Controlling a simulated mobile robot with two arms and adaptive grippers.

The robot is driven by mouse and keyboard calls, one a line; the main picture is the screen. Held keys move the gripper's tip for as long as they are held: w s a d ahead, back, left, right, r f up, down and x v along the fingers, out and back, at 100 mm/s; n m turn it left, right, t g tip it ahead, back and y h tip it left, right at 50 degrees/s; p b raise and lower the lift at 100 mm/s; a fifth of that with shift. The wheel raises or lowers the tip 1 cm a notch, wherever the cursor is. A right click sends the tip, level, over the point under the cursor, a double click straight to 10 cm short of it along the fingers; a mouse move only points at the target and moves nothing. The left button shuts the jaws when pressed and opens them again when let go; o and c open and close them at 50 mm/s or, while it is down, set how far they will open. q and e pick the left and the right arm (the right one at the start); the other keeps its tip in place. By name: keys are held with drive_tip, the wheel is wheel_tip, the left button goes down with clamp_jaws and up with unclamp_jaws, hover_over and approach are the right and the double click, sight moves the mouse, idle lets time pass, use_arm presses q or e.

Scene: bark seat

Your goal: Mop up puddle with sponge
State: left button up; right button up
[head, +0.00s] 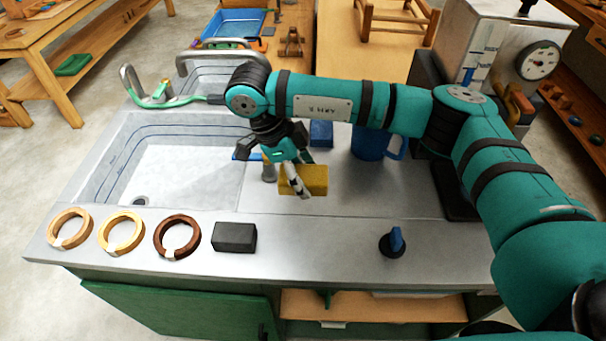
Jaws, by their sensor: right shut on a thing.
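A yellow sponge (317,180) is at the middle of the metal counter, just right of the sink basin. My right gripper (298,183) reaches in from the right, points down and is shut on the sponge. Its fingers cover the sponge's left part. I cannot tell whether the sponge touches the counter or is slightly above it. No puddle stands out clearly on the shiny grey top; my arm and gripper hide part of it. My left gripper is not in view.
The sink basin (180,172) opens at left. Three rings (121,233) and a dark grey block (234,237) line the front edge. A blue-handled knob (396,242) stands front right. Counter right of the sponge is bare.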

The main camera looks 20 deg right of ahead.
drive_tip(key=shift+r+p, duration=2.9)
drive_tip(key=shift+r, duration=1.15)
